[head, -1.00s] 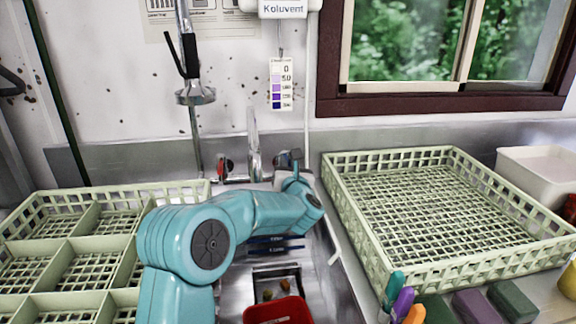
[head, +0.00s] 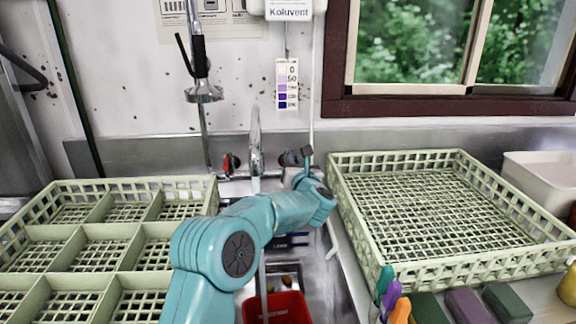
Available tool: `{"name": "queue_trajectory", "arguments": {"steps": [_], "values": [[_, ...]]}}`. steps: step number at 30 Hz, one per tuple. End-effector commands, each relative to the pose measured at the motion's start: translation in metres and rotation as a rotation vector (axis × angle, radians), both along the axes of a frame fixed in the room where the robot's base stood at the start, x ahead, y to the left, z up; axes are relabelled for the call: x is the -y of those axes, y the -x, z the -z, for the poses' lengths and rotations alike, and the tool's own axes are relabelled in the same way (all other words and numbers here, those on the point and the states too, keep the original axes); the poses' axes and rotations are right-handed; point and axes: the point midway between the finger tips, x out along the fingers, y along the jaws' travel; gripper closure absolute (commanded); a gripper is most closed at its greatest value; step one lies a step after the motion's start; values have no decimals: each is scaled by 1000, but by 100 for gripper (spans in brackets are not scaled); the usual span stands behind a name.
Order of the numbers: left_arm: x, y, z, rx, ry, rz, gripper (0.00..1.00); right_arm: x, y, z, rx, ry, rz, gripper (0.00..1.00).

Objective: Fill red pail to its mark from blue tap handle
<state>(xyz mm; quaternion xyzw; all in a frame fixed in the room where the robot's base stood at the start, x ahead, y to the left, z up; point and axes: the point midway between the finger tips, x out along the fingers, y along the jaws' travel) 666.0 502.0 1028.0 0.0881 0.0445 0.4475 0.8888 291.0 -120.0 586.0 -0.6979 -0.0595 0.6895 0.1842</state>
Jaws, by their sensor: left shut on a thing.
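The red pail (head: 285,308) stands in the sink at the bottom of the head view, partly cut off by the frame edge. I cannot make out its mark. The tap spout (head: 255,145) rises at the back wall. The blue tap handle (head: 290,159) is right of the spout, partly hidden by my left gripper (head: 304,162). The gripper is shut on the handle; its fingertips are small and hard to see. A thin pale stream (head: 263,285) runs down below the spout at the pail. My right gripper is out of view.
A red tap handle (head: 231,164) sits left of the spout. A spray head (head: 203,93) hangs above. Green racks stand left (head: 120,187) and right (head: 400,157) of the sink. Coloured pens (head: 390,295) and blocks (head: 468,305) lie front right.

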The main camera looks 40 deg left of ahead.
Motion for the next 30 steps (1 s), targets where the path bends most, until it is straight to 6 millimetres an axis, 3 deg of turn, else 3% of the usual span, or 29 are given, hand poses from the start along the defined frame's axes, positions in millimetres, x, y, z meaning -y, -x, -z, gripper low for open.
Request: {"name": "queue_trajectory", "arguments": {"steps": [9,19,20,21,30], "values": [[2,-8,-1,5,-1,-142,100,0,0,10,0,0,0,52],[1,-6,-3,4,-1,-149,100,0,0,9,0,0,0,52],[1,-6,-3,4,-1,-149,75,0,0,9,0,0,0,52],[1,-6,-3,4,0,-150,62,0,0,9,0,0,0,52],[3,-4,-1,2,1,-151,59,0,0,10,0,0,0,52]]}}
